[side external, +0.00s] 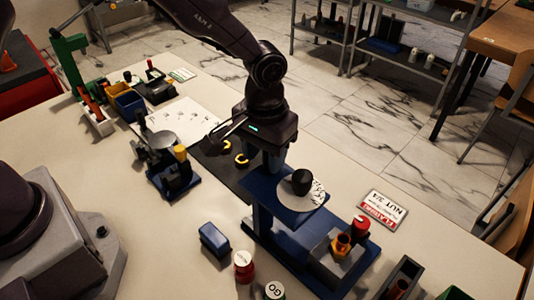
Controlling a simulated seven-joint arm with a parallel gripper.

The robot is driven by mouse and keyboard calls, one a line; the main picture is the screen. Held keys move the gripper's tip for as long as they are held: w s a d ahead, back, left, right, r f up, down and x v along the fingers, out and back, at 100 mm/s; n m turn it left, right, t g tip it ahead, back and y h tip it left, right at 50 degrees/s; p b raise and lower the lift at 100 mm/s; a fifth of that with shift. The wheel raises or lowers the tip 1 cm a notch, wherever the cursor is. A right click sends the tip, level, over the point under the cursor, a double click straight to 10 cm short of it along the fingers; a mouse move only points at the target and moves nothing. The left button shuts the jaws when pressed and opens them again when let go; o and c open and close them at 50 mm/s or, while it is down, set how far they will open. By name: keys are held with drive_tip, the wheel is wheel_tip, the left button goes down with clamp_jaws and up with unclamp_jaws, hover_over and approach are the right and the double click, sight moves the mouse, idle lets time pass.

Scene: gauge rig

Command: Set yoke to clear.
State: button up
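A blue gauge rig (262,222) stands right of centre on the table. It carries a round pale plate with marks along its edge (291,201) and a black knob (301,181) on top. I cannot tell which part is the yoke or read its setting. A grey block with an orange-brown fitting (341,244) and a red knob (361,226) sits at the rig's front right. My gripper (274,166) points down just behind and left of the black knob, seemingly apart from it. Its fingertips are partly hidden behind the rig, and their opening is unclear.
A second small rig with a grey disc (163,140) stands at left. A red-and-white sign (384,210) lies at right. A blue block (213,239), a red-based round piece (244,264) and a "GO" piece (274,290) stand in front. Bins (128,104) sit at back left.

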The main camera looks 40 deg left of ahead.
drive_tip(key=shift+d, duration=0.1)
drive_tip(key=shift+r, duration=0.2)
wheel_tip(320, 180, up, 13)
drive_tip(key=shift+f, duration=0.2)
idle(0.3)
drive_tip(key=s+a+r+m+t, duration=0.1)
drive_tip(key=s+a+r+t, duration=0.1)
drive_tip(key=s+a, duration=0.6)
drive_tip(key=s+a+r+t, duration=0.3)
drive_tip(key=s+a+r, duration=0.2)
drive_tip(key=s+a, duration=0.3)
drive_tip(key=shift+s+m+t, duration=0.3)
drive_tip(key=shift+s+m, duration=0.1)
drive_tip(key=shift+s, duration=0.8)
